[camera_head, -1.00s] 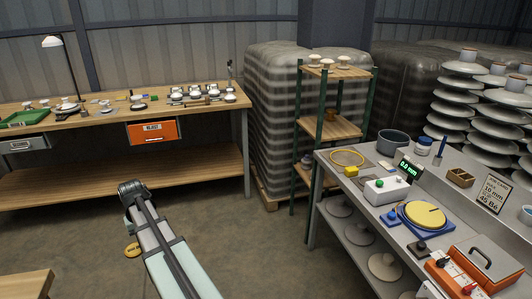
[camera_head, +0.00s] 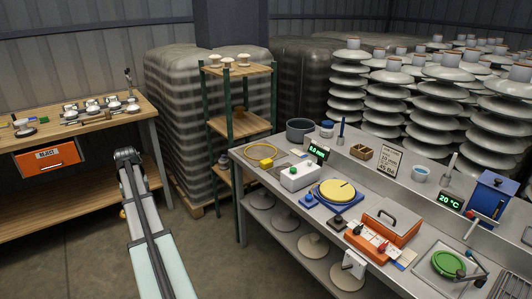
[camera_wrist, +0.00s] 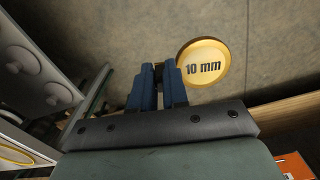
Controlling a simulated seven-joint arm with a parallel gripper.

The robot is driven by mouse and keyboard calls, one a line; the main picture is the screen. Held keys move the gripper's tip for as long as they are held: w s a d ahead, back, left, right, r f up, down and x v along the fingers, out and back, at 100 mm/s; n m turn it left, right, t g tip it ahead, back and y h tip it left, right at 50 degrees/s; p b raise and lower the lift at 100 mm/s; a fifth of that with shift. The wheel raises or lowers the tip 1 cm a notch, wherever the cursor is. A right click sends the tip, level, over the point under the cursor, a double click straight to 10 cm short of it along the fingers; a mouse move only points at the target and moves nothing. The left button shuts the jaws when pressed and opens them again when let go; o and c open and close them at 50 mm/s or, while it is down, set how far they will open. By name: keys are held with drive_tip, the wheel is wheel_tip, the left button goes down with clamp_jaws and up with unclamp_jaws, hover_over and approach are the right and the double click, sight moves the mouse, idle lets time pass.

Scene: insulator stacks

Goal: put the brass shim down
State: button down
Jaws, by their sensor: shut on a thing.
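The brass shim (camera_wrist: 203,63) is a round yellow disc with a brass rim, marked "10 mm". In the wrist view my gripper (camera_wrist: 158,70) is shut on its left edge, and the disc sticks out to the right of the blue fingers. The shim hangs above the grey floor. In the head view only a small yellow sliver of it (camera_head: 122,214) shows beside my arm; my gripper is hidden there behind the arm.
A grey bench (camera_head: 262,181) at right holds a yellow disc on a blue base (camera_head: 335,191), a white box with a display (camera_head: 298,176), a card (camera_head: 389,161) and an orange device (camera_head: 385,228). A green-posted rack (camera_head: 236,125) and a wooden workbench (camera_head: 60,141) stand left of it.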

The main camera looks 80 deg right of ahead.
drive_tip(key=s+d+r+m, duration=0.3)
drive_tip(key=s+d, duration=1.2)
drive_tip(key=s, duration=0.1)
drive_tip(key=s+d+r+m, duration=0.3)
drive_tip(key=s+d+m, duration=0.1)
drive_tip(key=s+d, duration=1.15)
drive_tip(key=s+d+r+m, duration=0.1)
drive_tip(key=s+d+r, duration=0.15)
drive_tip(key=s, duration=0.65)
drive_tip(key=s+d+r+m, duration=0.1)
drive_tip(key=s+d, duration=0.2)
drive_tip(key=s, duration=0.7)
drive_tip(key=s+d+r+m, duration=0.1)
drive_tip(key=s+d+m, duration=0.1)
drive_tip(key=s, duration=0.7)
drive_tip(key=s+a+r+m, duration=0.2)
drive_tip(key=s+r+m, duration=0.1)
drive_tip(key=s, duration=1.8)
drive_tip(key=s+a+r+m, duration=0.2)
drive_tip(key=s+r, duration=0.1)
drive_tip(key=s, duration=1.9)
drive_tip(key=shift+a+f, duration=0.1)
drive_tip(key=shift+f, duration=4.55)
drive_tip(key=shift+f, duration=0.15)
